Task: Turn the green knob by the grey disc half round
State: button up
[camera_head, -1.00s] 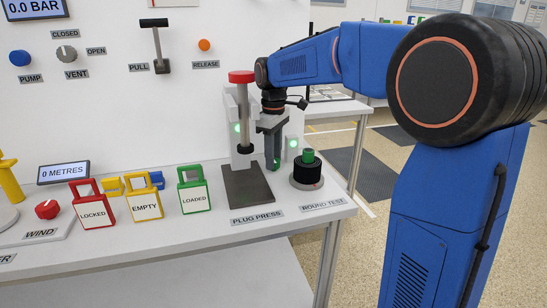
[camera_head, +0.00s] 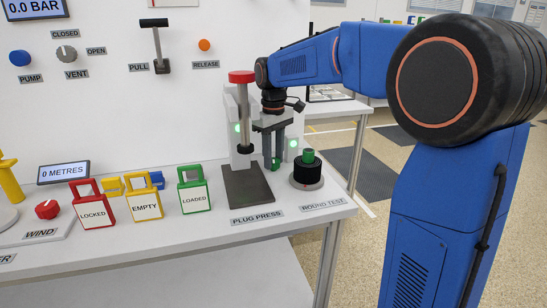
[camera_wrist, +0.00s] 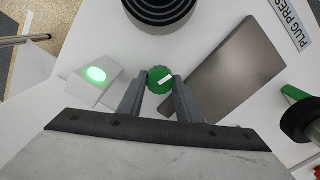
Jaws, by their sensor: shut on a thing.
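The green knob (camera_wrist: 160,79) shows in the wrist view as a ribbed round cap with a white mark slanting up to the right. In the head view it is small and low (camera_head: 275,163), partly hidden by my gripper. My gripper (camera_wrist: 163,84) points down over it, with its two grey fingers shut on the knob's opposite sides. In the head view my gripper (camera_head: 273,158) is between the plug press and the round test stand. The grey disc (camera_head: 306,186) is the base under a black cylinder with a green top, just right of the knob.
The plug press (camera_head: 248,187) stands close on the left, with a red-topped column. A box with a glowing green light (camera_head: 293,143) is close behind right. The black ringed cylinder (camera_wrist: 160,8) is near the fingers. Labelled padlocks (camera_head: 193,197) stand further left.

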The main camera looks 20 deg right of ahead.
jog(key=o, duration=1)
jog(key=shift+r, duration=0.1)
jog(key=shift+o, duration=0.2)
